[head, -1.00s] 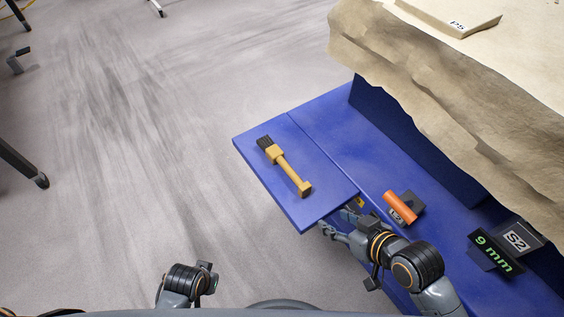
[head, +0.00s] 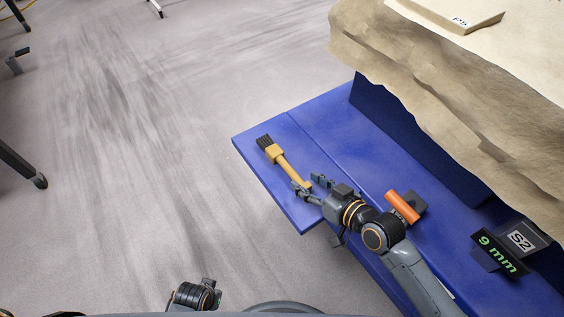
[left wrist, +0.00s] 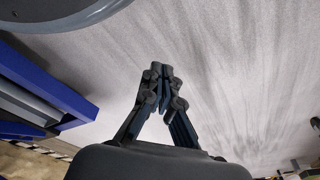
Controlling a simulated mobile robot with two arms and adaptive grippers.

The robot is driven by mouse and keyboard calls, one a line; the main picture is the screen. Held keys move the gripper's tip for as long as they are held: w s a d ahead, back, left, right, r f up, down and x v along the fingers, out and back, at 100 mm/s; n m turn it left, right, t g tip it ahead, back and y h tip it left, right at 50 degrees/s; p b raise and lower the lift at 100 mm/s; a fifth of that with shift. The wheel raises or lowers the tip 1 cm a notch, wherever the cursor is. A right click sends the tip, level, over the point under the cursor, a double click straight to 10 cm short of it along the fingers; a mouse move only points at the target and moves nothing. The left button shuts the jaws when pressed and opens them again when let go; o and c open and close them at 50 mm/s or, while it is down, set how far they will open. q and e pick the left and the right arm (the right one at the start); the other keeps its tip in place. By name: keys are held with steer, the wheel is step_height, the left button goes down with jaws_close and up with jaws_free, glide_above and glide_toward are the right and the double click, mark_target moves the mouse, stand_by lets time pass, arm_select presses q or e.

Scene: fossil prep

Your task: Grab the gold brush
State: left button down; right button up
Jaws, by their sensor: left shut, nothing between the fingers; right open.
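The gold brush (head: 287,169) with dark bristles lies on the blue tabletop (head: 262,187), near its left end. Its bristles point to the upper left and its handle end to the lower right. My right gripper (head: 308,185) is open at the handle end, one finger on each side of it in the picture. I cannot tell whether it touches the brush or how high it is. My left gripper (left wrist: 161,72) is shut and empty in the left wrist view, over the grey floor, away from the brush.
An orange cylinder (head: 402,206) lies by a dark block, right of my right gripper. A large tan rock block (head: 440,90) rises behind. Open floor (head: 140,150) lies left.

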mark_target(300, 179)
steer(key=shift+f+b+x, duration=0.15)
steer(key=shift+b+x, duration=0.15)
steer(key=shift+x, duration=1.05)
steer(key=shift+f+b+x, duration=0.15)
steer(key=shift+b+x, duration=0.15)
steer(key=shift+x, duration=1.1)
arm_select(q)
steer(key=r, duration=0.1)
steer(key=w+r, duration=0.1)
steer(key=r, duration=0.2)
steer(key=shift+w+d, duration=0.1)
steer(key=shift+w, duration=0.3)
arm_select(e)
steer(key=shift+d+r, duration=0.1)
steer(key=shift+d, duration=0.1)
jaws_close()
